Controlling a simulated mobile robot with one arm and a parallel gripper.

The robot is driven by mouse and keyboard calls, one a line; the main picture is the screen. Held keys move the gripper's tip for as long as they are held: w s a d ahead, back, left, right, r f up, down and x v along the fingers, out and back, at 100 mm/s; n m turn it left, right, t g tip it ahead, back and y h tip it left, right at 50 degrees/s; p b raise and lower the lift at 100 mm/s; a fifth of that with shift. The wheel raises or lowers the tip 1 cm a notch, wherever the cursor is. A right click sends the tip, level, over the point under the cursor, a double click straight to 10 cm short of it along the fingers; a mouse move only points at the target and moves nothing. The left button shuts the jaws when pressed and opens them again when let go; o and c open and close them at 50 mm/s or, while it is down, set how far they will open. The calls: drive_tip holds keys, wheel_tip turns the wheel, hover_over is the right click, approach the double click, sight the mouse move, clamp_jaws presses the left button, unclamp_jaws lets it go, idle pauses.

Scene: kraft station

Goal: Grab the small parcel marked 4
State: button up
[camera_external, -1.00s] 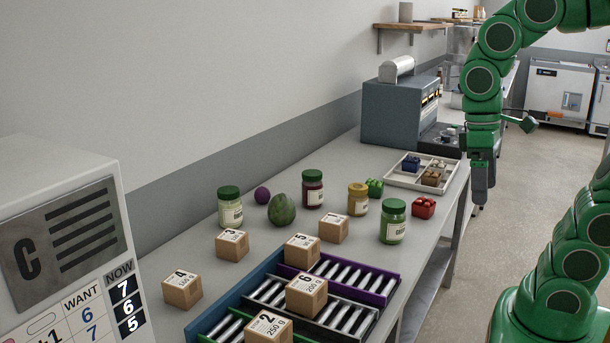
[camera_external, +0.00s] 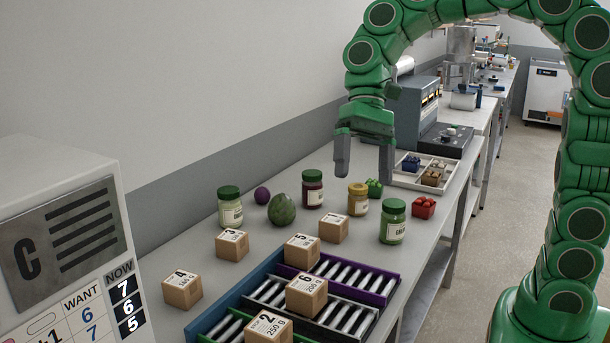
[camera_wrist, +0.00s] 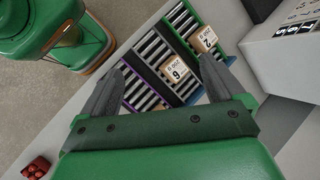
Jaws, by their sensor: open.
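The small parcel marked 4 (camera_external: 182,289) is a brown box with a white label on its top. It sits on the grey table at the near left, to the left of the roller trays. My gripper (camera_external: 364,172) is open and empty, high above the far part of the table, well to the right of and behind parcel 4. In the wrist view its two fingers (camera_wrist: 160,82) are spread, with parcel 6 (camera_wrist: 176,72) and parcel 2 (camera_wrist: 203,40) seen beyond them. Parcel 4 is not visible in the wrist view.
Parcel 3 (camera_external: 232,245), parcel 1 (camera_external: 334,229) and parcel 5 (camera_external: 302,251) stand nearby. Roller trays (camera_external: 392,290) hold some parcels. Jars, such as a green-lidded one (camera_external: 393,222), and an avocado-like fruit (camera_external: 282,209) stand behind. A white counter box (camera_external: 60,190) stands at left.

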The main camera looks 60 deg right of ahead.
drive_tip(key=w+a+f+m+y, duration=0.2)
drive_tip(key=w+a+m+y, duration=0.15)
drive_tip(key=w, duration=0.75)
drive_tip(key=w+a+f+m+t+y, duration=0.15)
drive_tip(key=w+a+m, duration=0.25)
drive_tip(key=w, duration=0.7)
drive_tip(key=w+a+f+m+g+y, duration=0.1)
drive_tip(key=w+a+m+y, duration=0.25)
drive_tip(key=w, duration=0.75)
approach(173, 293)
drive_tip(key=shift+s+a+r+t+h, duration=0.15)
drive_tip(key=shift+s+a+t+h, duration=0.15)
drive_tip(key=shift+a, duration=0.2)
drive_tip(key=shift+x, duration=3.9)
drive_tip(key=shift+c, duration=0.3)
drive_tip(key=c, duration=1.1)
